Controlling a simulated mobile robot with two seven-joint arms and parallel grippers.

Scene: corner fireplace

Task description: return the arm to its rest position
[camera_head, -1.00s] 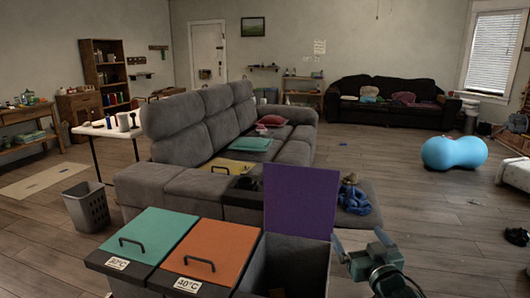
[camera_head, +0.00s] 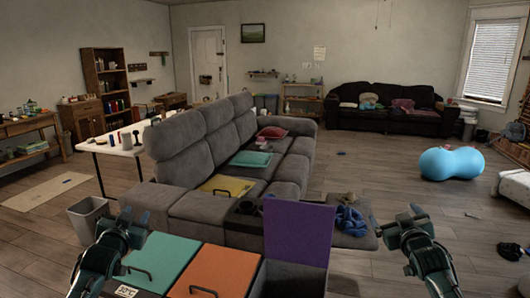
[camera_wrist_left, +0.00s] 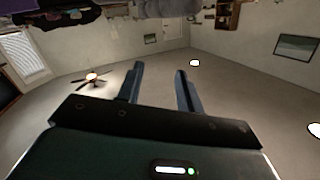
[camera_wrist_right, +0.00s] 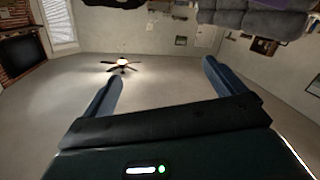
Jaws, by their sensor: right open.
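My left gripper (camera_head: 135,215) is raised at the lower left of the head view, in front of the teal-lidded bin. In the left wrist view its two fingers (camera_wrist_left: 158,80) stand apart with nothing between them. My right gripper (camera_head: 396,214) is raised at the lower right, to the right of the bin with the upright purple lid. In the right wrist view its fingers (camera_wrist_right: 160,85) are wide apart and empty. Both wrist views look toward the ceiling and walls.
The laundry bins have a shut teal lid (camera_head: 165,258), a shut orange lid (camera_head: 222,272) and an open purple lid (camera_head: 297,232). A grey sofa (camera_head: 190,150) stands behind them. A grey basket (camera_head: 88,222) is at left.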

